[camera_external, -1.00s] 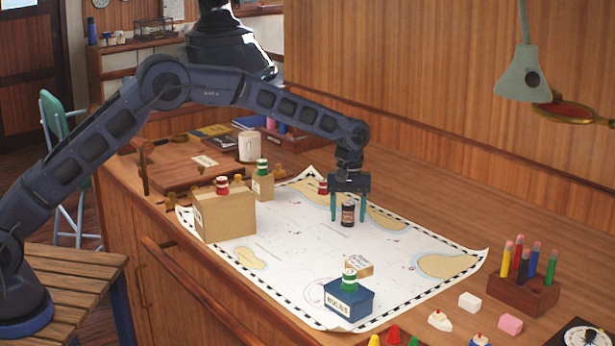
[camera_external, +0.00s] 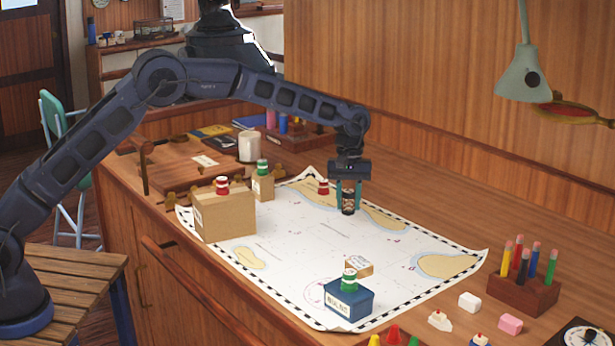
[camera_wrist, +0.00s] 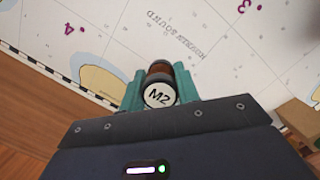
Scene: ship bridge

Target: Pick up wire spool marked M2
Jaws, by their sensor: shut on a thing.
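The wire spool marked M2 (camera_external: 348,203) is a small dark cylinder with a brown band. In the wrist view its white end with the label M2 (camera_wrist: 159,95) faces the camera. My gripper (camera_external: 346,200) has its teal fingers closed on the spool from both sides. The fingers also show in the wrist view (camera_wrist: 158,92), one on each side of the spool. The spool is upright over the chart (camera_external: 290,250), near its far edge. I cannot tell whether it touches the chart.
A cardboard box (camera_external: 226,217) with a red spool on top stands left, with a smaller box (camera_external: 263,187) behind it. A red spool (camera_external: 323,187) is just left of my gripper. A blue box (camera_external: 349,302) stands at the front. The chart's middle is clear.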

